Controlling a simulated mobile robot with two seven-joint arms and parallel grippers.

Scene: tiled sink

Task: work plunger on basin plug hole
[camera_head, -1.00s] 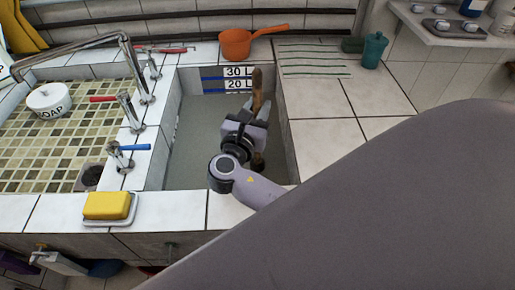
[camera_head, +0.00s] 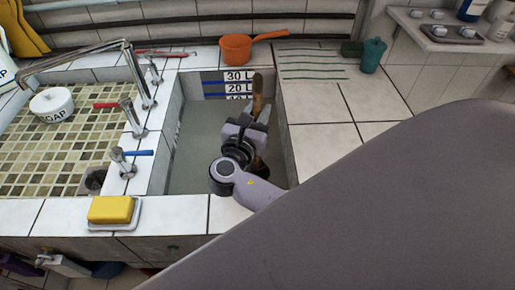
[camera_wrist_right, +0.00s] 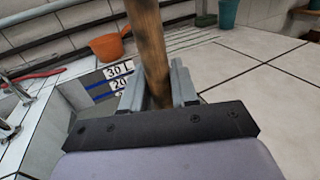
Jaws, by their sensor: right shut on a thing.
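The plunger's brown wooden handle (camera_head: 257,86) rises upright from my right gripper (camera_head: 250,117), which is shut on it over the deep basin (camera_head: 280,150). The handle also stands between the fingers in the right wrist view (camera_wrist_right: 150,50). A brown part of the plunger shows below the gripper, but its cup is hidden. The basin holds grey, murky water (camera_head: 200,140), and its plug hole is not visible. A volume scale (camera_head: 238,88) on the back wall shows 30 L, 20 L and the top of a lower label. My left gripper is not in view.
A shallow tiled sink (camera_head: 50,150) with taps lies left, with a SOAP pot (camera_head: 52,103). A yellow sponge (camera_head: 111,209) lies on the front ledge. An orange pan (camera_head: 238,49) stands behind the basin. The right counter (camera_head: 330,150) is mostly clear.

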